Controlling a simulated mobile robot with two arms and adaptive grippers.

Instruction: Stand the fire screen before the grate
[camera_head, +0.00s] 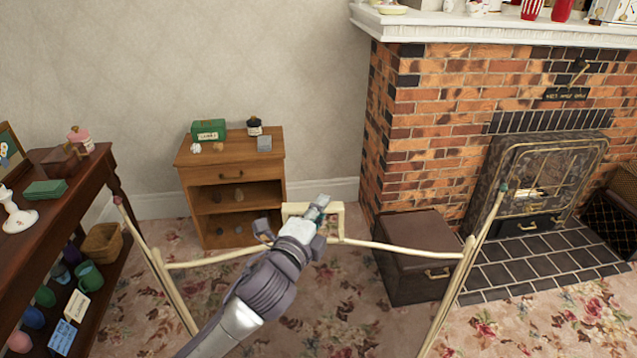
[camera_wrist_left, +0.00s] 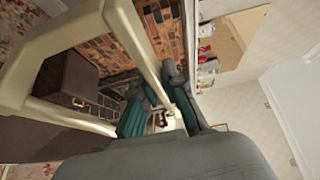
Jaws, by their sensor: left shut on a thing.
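The fire screen shows as a cream, folding frame (camera_head: 400,248) with a top rail, a raised handle loop in the middle and a wing angled out at each side. My left gripper (camera_head: 320,208) is shut on the handle bar. The bar also crosses between the teal finger pads in the left wrist view (camera_wrist_left: 160,100). The screen's lower edge is out of view, so I cannot tell whether it touches the floor. The grate (camera_head: 545,178) sits in the brick fireplace at the right, beyond the screen's right wing. My right gripper is not in view.
A brown box (camera_head: 412,228) stands beside the tiled hearth (camera_head: 540,265), behind the screen's rail. A dark box (camera_head: 612,222) is at the hearth's right. A small wooden cabinet (camera_head: 230,160) stands at the wall, and a dark shelf table (camera_head: 80,180) at left. Flowered carpet lies between.

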